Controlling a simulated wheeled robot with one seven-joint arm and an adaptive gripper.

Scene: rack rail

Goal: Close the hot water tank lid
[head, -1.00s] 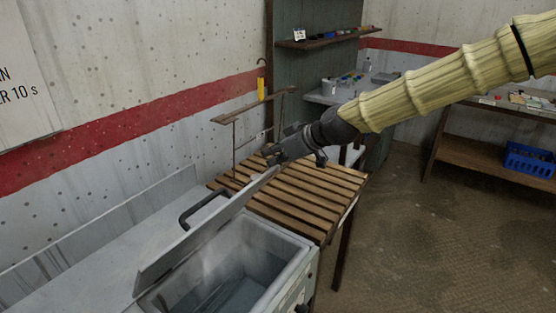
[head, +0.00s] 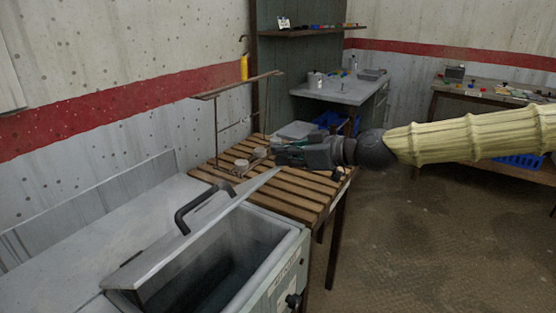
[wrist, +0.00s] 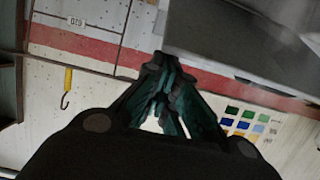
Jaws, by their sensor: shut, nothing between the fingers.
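The hot water tank (head: 290,268) is a grey metal box at the lower left of the head view, with a dark inside. Its flat grey lid (head: 212,225) is partly open, tilted over the tank, with the front edge raised. A dark handle (head: 184,212) stands on the lid's upper face. My gripper (head: 273,156) is shut and empty, just above the lid's far right corner in the picture; I cannot tell whether they touch. In the wrist view the shut fingers (wrist: 160,72) are beside a grey panel (wrist: 225,30), likely the lid.
A slatted wooden table (head: 285,200) adjoins the tank, with small round items and a raised wooden shelf (head: 235,85). A grey worktop (head: 345,92) and another bench stand behind. A wall backs the tank at left. Floor at right is clear.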

